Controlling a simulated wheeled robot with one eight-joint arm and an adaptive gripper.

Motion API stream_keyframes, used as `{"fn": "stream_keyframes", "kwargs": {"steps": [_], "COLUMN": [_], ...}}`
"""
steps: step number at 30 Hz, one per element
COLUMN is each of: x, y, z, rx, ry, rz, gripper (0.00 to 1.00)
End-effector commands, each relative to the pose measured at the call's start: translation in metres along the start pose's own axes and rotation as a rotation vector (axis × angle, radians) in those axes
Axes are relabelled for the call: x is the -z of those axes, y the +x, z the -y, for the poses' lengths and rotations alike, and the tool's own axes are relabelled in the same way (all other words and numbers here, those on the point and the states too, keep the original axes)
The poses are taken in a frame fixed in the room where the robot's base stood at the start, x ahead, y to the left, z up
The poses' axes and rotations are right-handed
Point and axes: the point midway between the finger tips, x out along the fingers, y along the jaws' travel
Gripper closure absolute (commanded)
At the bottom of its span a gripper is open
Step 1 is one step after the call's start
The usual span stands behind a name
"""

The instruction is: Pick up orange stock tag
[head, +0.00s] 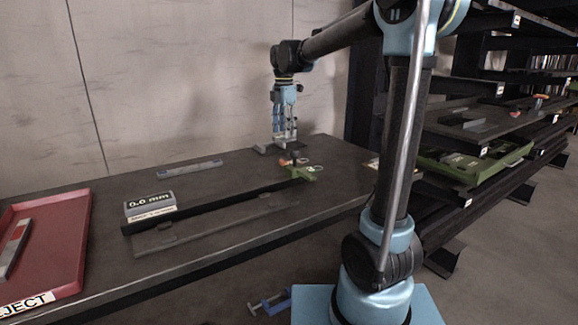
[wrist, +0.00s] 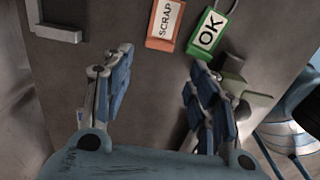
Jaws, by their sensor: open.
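The orange tag (wrist: 163,24), lettered SCRAP, lies flat on the dark table at the top of the wrist view, partly cut off by the frame. In the head view a small orange patch (head: 285,162) shows near the table's far end. In the head view my gripper (head: 285,136) hangs above the table's far part.
A green block (head: 301,173) ends a long black rail (head: 215,205) near the tags. A grey bracket (wrist: 58,30) lies left of them. A 0.0 mm display (head: 150,204), a grey bar (head: 189,169) and a red REJECT tray (head: 75,240) are further left. Shelving (head: 480,140) stands right.

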Motion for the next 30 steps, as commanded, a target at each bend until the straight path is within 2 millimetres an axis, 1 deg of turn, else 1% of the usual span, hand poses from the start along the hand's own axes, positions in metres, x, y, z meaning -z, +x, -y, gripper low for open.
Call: {"fn": "stream_keyframes", "kwargs": {"steps": [1,3,9,13,20,27,30], "x": [-0.001,-0.001,-0.002,-0.002,-0.003,-0.004,-0.004], "y": [0.009,0.021,0.053,0.066,0.078,0.109,0.118], "z": [0.0,0.0,0.001,0.001,0.001,-0.001,-0.001], "rx": [0.0,0.0,0.0,0.0,0.0,0.0,0.0], "ry": [0.002,0.002,0.004,0.004,0.005,0.005,0.005], "rz": [0.0,0.0,0.0,0.0,0.0,0.0,0.0], "gripper": [0.47,0.47,0.47,0.47,0.47,0.47,0.47]}}
